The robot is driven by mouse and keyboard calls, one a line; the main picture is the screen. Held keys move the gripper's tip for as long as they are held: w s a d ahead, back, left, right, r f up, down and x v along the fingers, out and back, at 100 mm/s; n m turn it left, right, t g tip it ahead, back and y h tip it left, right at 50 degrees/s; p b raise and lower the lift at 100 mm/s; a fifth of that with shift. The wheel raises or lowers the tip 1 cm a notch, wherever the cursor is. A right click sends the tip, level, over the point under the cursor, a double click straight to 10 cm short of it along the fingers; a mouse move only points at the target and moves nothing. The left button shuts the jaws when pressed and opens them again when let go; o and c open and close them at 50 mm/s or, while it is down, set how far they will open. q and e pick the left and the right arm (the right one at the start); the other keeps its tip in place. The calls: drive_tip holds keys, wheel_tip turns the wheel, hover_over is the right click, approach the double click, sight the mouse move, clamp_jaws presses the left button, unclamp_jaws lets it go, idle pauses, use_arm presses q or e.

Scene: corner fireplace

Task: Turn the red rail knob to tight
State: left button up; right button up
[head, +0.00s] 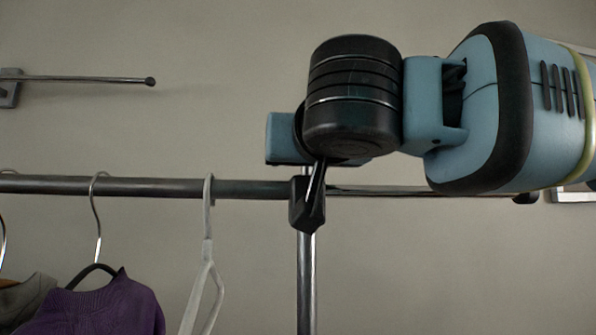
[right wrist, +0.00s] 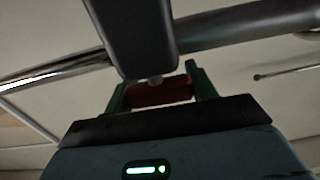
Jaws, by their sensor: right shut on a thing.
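The red rail knob (right wrist: 160,92) shows in the right wrist view, just below the black rail bracket (right wrist: 132,38). My right gripper (right wrist: 160,95) has its two green fingers on either side of the knob and is shut on it. In the head view the black bracket (head: 307,205) joins the rail to the upright post, while the knob and my right gripper's fingers are hidden behind my right arm's wrist. My left gripper is in neither view.
A dark metal rail (head: 140,186) runs across the head view. A purple garment (head: 105,305) on a hanger and an empty white hanger (head: 207,275) hang left of the post (head: 306,285). A wall-mounted rod (head: 85,79) is at upper left.

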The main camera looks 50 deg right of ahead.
idle(0.6)
drive_tip(key=o, duration=1)
drive_tip(key=shift+d, duration=0.1)
